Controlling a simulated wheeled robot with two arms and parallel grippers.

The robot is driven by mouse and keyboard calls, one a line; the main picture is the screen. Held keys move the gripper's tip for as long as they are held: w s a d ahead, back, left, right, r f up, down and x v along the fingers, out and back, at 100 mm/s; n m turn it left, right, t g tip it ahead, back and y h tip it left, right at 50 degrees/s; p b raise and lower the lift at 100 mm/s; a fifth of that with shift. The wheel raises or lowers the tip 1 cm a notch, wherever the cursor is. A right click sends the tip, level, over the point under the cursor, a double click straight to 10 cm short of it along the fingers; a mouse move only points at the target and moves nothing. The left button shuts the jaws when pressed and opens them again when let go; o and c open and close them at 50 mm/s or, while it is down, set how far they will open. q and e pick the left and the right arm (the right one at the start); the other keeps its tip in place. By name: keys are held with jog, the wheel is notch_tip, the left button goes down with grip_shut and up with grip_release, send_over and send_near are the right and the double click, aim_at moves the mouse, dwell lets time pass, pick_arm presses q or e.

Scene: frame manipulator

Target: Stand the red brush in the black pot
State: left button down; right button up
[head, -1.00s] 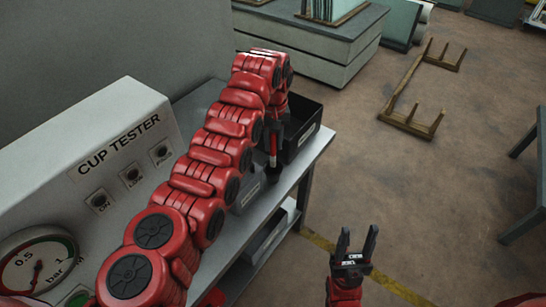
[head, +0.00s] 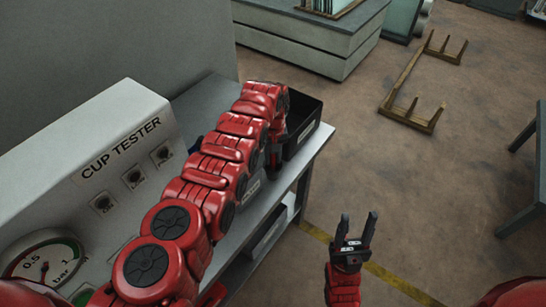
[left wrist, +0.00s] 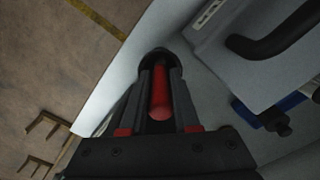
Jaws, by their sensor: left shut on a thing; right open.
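My left gripper (left wrist: 160,100) is shut on the red brush (left wrist: 160,92), whose red handle shows between the two dark fingers in the left wrist view. A round black rim, apparently the black pot (left wrist: 156,54), shows just beyond the fingertips, close to the brush's far end. I cannot tell whether the brush is inside it or only above it. In the head view my left gripper (head: 274,154) is low over the bench, and my arm hides the pot and most of the brush. My right gripper (head: 356,228) is open and empty, over the floor to the right.
A black bin (head: 303,132) stands just behind my left gripper on the bench. The grey cup tester (head: 110,150) takes up the bench's left side. The left wrist view shows a grey case with a black handle (left wrist: 272,40) and a blue item (left wrist: 270,108) to the right.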

pick_arm(q)
jog(key=shift+w, duration=0.15)
jog(key=shift+f, duration=0.25)
jog(key=c, duration=0.6)
grip_release()
jog(key=shift+r, duration=0.15)
jog(key=shift+c, duration=0.2)
jog(key=shift+r, duration=0.4)
notch_tip(320, 180, up, 3)
jog(key=shift+p, duration=0.8)
notch_tip(320, 180, up, 8)
jog(key=b, duration=0.3)
jog(key=shift+b, duration=0.3)
jog(key=shift+r, duration=0.25)
